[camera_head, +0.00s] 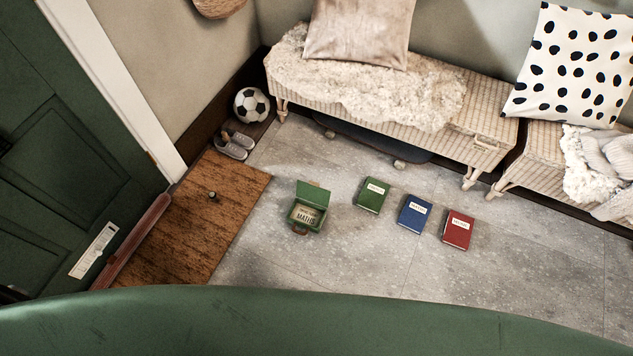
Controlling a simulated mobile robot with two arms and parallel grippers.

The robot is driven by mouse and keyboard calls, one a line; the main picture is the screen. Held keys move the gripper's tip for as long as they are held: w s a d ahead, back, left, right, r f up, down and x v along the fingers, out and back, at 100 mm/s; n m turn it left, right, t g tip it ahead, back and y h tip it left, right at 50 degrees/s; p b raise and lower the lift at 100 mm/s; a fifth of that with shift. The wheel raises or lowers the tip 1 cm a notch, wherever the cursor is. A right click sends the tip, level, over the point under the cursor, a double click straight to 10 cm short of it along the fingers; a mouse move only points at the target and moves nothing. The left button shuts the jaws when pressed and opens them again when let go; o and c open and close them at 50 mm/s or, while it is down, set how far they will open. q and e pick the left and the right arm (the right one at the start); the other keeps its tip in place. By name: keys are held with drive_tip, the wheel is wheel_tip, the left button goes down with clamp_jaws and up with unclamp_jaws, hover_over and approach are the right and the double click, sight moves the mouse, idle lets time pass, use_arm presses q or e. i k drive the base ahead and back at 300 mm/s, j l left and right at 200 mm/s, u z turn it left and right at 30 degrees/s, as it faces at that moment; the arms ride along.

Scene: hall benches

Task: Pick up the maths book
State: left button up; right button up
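Three books lie on the grey floor in a loose row: a green book (371,195), a blue book (414,214) and a red book (458,230). Each has a pale label whose print is too small to read for sure. Left of them is a small green case (315,193) with its lid raised. Inside it a cream label or cover (306,216) seems to read "MATHS"; I cannot tell whether this is a book. Neither gripper is in view.
Wicker benches (487,133) stand along the back wall. A brown doormat (190,222), shoes (234,145) and a football (251,105) are at the left, near a green door (75,150). A curved green surface (300,325) fills the bottom edge. Floor around the books is clear.

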sight(414, 215)
drive_tip(key=z, duration=0.85)
